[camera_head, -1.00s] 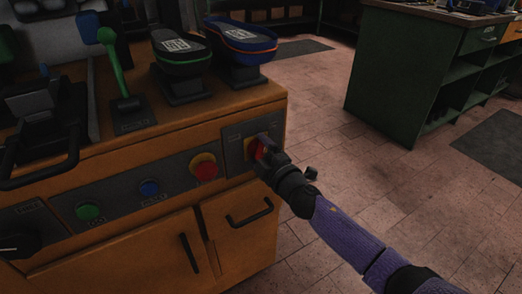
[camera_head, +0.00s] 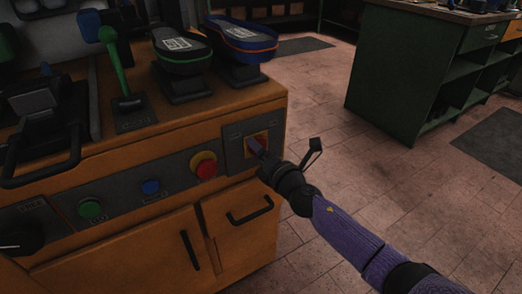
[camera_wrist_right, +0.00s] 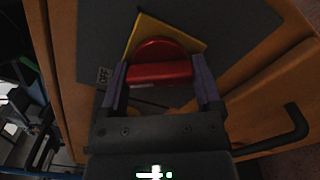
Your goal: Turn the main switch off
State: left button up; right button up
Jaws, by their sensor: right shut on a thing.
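The main switch is a red knob on a yellow plate (camera_head: 262,137), set in a dark grey panel at the right end of the orange machine's front. In the right wrist view the red knob (camera_wrist_right: 160,72) has its bar between my two fingers, with the yellow plate (camera_wrist_right: 138,32) behind it. A small OFF label (camera_wrist_right: 102,76) shows on the panel left of the knob. My right gripper (camera_head: 259,150) is shut on the knob's bar and covers part of it in the head view. My left gripper is not in view.
A red emergency button on a yellow ring (camera_head: 204,165) sits just left of the switch panel. Blue (camera_head: 150,187) and green (camera_head: 90,209) buttons lie farther left. A cabinet handle (camera_head: 250,211) is below. Open floor lies to the right, before a green workbench (camera_head: 400,75).

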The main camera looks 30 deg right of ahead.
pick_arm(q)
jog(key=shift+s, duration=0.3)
pick_arm(e)
jog(key=shift+f+n, duration=0.15)
jog(key=shift+n, duration=0.95)
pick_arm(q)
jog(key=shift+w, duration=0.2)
pick_arm(e)
jog(key=o, duration=1)
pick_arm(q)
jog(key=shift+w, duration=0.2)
pick_arm(e)
jog(key=shift+o, duration=0.2)
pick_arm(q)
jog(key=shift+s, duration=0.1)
pick_arm(e)
jog(key=shift+s, duration=0.1)
